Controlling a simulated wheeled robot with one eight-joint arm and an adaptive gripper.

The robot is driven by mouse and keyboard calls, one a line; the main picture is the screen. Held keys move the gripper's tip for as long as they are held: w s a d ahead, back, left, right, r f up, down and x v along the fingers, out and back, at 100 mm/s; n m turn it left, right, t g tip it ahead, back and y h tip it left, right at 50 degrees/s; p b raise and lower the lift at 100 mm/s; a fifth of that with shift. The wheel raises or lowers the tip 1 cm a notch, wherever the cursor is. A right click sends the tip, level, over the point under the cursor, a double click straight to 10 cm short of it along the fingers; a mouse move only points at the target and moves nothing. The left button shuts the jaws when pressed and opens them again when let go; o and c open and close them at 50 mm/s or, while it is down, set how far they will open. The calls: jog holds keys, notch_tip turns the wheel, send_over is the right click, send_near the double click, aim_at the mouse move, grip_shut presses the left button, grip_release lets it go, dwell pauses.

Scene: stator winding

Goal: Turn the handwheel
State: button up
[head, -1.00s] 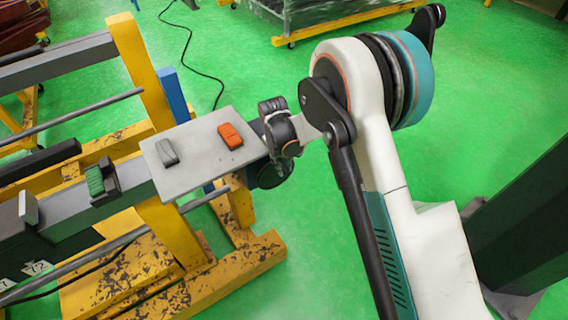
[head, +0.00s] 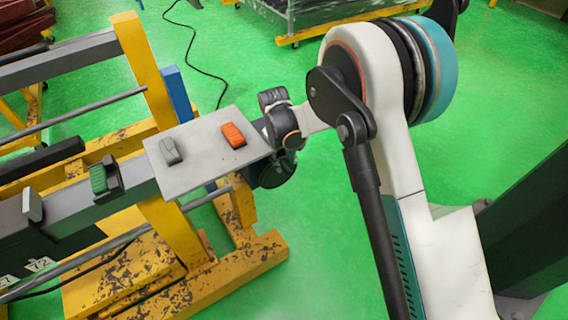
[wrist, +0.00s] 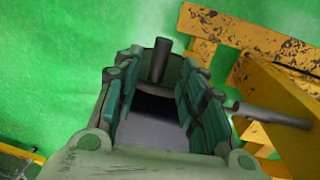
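In the wrist view, a dark upright handle (wrist: 161,58), which looks like the handwheel's grip, shows between the far ends of my gripper's fingers. My gripper (wrist: 160,78) is open, with teal pads on both sides and a gap around the handle. I cannot tell whether either pad touches it. A dark grey surface lies between the fingers. The rest of the wheel is hidden. In the head view, a dark round part (head: 277,171) shows below my wrist at the right end of the machine; I cannot tell whether it is the wheel or my gripper.
A grey plate (head: 190,182) with a grey and an orange switch (head: 233,134) lies beside my wrist. A green switch (head: 98,179) sits further left. The yellow frame (head: 235,265) stands below, and a yellow post and grey rod (wrist: 275,117) are close right of my fingers.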

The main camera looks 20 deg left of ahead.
notch_tip(320, 180, up, 9)
jog(key=shift+s+a+f, duration=0.15)
jog(key=shift+s+a, duration=0.15)
jog(key=shift+s, duration=0.1)
